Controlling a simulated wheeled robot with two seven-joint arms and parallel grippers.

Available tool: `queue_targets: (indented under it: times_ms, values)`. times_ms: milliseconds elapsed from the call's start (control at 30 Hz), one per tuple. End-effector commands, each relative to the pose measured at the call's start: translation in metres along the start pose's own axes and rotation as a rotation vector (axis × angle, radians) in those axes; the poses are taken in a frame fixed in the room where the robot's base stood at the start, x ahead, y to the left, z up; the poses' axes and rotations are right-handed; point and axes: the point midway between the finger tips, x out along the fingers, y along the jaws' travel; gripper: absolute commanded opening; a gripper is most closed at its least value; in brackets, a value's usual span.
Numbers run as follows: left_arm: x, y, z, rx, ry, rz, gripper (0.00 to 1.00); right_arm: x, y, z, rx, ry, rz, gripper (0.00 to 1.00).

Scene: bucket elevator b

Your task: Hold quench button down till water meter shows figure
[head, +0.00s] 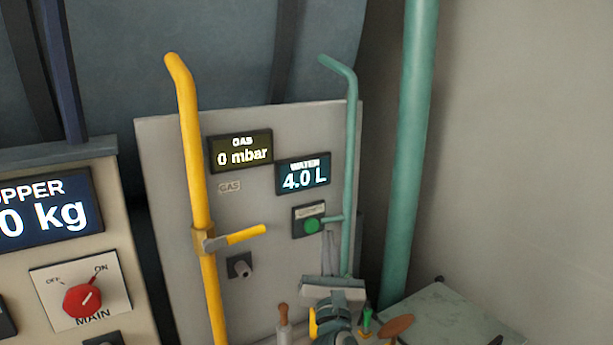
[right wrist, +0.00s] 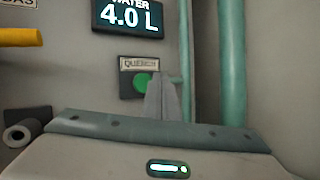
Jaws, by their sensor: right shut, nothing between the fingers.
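The green quench button (head: 312,226) sits on a dark plate on the grey panel. It also shows in the right wrist view (right wrist: 142,83), under the QUENCH label, partly covered by my fingers. The water meter (head: 303,174) above it reads 4.0 L, and reads the same in the right wrist view (right wrist: 128,16). My right gripper (head: 327,236) is shut and empty, fingers pointing up to the panel. In the right wrist view its fingertips (right wrist: 161,80) overlap the button's right side. I cannot tell whether they touch it or whether it is pressed. My left gripper is out of view.
A gas meter (head: 241,151) reads 0 mbar. A yellow pipe (head: 187,130) with a lever (head: 240,238) stands left, and a thin green pipe (head: 351,140) close right of the button. A thick green pipe (head: 412,150) rises farther right. A red MAIN switch (head: 82,301) is at left.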

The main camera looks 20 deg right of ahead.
Motion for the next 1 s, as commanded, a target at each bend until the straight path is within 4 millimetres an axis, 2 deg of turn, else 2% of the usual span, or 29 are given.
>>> queue_targets:
  times_ms: [367, 1000]
  values:
    - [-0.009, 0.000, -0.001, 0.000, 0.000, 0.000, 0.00, -0.020, -0.011, 0.011, -0.001, 0.000, 0.000, 0.00]
    - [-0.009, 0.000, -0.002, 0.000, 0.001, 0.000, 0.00, -0.020, -0.011, 0.011, 0.000, 0.000, 0.000, 0.00]
